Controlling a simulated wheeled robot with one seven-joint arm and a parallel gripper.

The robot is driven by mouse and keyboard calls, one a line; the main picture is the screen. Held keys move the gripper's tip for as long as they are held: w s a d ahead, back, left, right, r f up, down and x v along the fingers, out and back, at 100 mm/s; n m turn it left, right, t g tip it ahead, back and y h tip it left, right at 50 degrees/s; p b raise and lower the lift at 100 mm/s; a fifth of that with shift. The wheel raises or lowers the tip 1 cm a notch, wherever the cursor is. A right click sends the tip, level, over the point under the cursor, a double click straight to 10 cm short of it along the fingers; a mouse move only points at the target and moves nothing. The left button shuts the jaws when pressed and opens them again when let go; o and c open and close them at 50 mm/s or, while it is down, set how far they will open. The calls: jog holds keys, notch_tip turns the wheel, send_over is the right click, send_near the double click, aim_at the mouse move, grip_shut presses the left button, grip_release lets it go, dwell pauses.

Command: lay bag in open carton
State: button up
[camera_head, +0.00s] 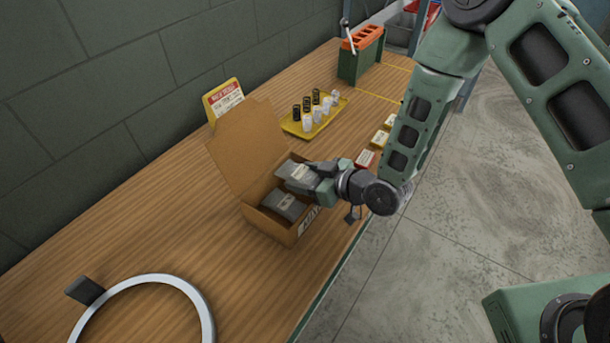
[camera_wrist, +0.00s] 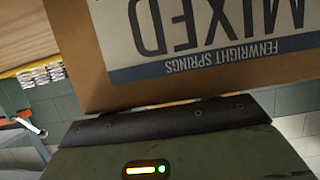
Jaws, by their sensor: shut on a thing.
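The open cardboard carton (camera_head: 272,228) stands on the wooden bench with its lid (camera_head: 245,150) raised at the back left. One grey bag (camera_head: 283,205) lies inside it, in the near part. My gripper (camera_head: 316,180) is shut on a second grey bag (camera_head: 297,172), which is at the carton's far end, over or in the opening. I cannot tell whether this bag touches the carton. In the wrist view the carton's labelled wall (camera_wrist: 200,70) fills the top, upside down, and the held bag cannot be made out.
A yellow tray (camera_head: 300,131) with several black and pale spools stands behind the carton, beside a yellow-edged sign (camera_head: 224,100). Small red and yellow boxes (camera_head: 366,159) line the bench's right edge. A green holder with orange top (camera_head: 361,58) is farther back. A pale ring (camera_head: 150,278) lies in front.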

jog(key=shift+f+b, duration=0.3)
jog(key=shift+f, duration=0.05)
jog(key=o, duration=1.1)
jog(key=shift+r, duration=0.15)
jog(key=shift+r+p, duration=0.3)
jog(key=shift+p, duration=0.15)
jog(key=r+v, duration=0.1)
jog(key=v, duration=1)
jog(key=s+d+r+m+g+h, duration=0.1)
jog(key=s+r+g+h, duration=0.1)
jog(key=s+r, duration=0.3)
jog(key=s+d+r+g+h, duration=0.1)
jog(key=s+r+g+h, duration=0.2)
jog(key=s, duration=0.5)
jog(key=s+d+r+m+g+h, duration=0.1)
jog(key=s+r+g+h, duration=0.2)
jog(key=s+r+h, duration=0.2)
jog(key=shift+s+r+m, duration=0.15)
jog(key=shift+s+r, duration=0.2)
jog(key=shift+r, duration=0.35)
jog(key=shift+s+r+m, duration=0.15)
jog(key=shift+s+r, duration=0.15)
jog(key=shift+r, duration=0.4)
